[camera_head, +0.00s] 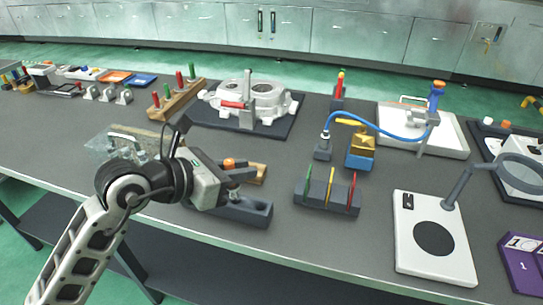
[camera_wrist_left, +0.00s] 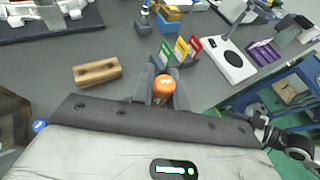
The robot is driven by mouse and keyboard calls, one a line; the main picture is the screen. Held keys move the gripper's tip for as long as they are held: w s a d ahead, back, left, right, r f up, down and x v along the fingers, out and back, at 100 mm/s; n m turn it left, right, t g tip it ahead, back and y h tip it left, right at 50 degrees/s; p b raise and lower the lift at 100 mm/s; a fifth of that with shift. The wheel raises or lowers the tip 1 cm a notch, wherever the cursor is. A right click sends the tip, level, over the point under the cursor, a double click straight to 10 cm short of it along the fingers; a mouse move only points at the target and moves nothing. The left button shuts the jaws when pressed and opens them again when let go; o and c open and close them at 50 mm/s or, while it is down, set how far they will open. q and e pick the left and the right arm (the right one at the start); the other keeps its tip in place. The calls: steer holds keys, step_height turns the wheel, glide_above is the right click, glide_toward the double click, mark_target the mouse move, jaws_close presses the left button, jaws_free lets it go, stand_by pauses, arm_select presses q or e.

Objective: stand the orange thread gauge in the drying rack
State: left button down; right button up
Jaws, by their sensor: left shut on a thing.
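The orange thread gauge (camera_wrist_left: 163,90) sits between the fingers of my left gripper (camera_wrist_left: 164,84), which is shut on it. In the head view its orange top (camera_head: 229,163) shows above my left gripper (camera_head: 238,176); its lower part is hidden. The gripper is over the table's near side, above or beside a dark grey tray (camera_head: 256,213). A dark slotted rack (camera_head: 315,194) with upright green, yellow and red pieces stands to the right, apart from the gripper; it seems to be the drying rack. It also shows in the wrist view (camera_wrist_left: 187,62). My right gripper is not seen.
A wooden block (camera_wrist_left: 97,72) lies beside the gripper. A yellow-and-blue block (camera_head: 361,150) and a blue hose stand behind the rack. A white plate with a black disc (camera_head: 433,238) lies right. A casting (camera_head: 262,98) and a wooden peg rack (camera_head: 181,97) are farther back.

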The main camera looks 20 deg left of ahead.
arm_select(q)
steer(key=w+d+m+b, duration=0.1)
steer(key=w+d+g+h, duration=0.1)
steer(key=w+d+m+h+b, duration=0.1)
steer(key=d, duration=0.1)
steer(key=shift+w+d+r+m+g+b, duration=0.1)
steer(key=shift+w+r+m+g+b, duration=0.2)
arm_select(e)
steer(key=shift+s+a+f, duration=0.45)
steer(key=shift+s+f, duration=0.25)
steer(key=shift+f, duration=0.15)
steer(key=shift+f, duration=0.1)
arm_select(q)
step_height(320, 180, down, 6)
steer(key=b, duration=0.5)
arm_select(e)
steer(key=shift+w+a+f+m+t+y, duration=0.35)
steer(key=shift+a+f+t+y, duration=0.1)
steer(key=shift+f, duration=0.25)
arm_select(q)
steer(key=shift+r, duration=0.1)
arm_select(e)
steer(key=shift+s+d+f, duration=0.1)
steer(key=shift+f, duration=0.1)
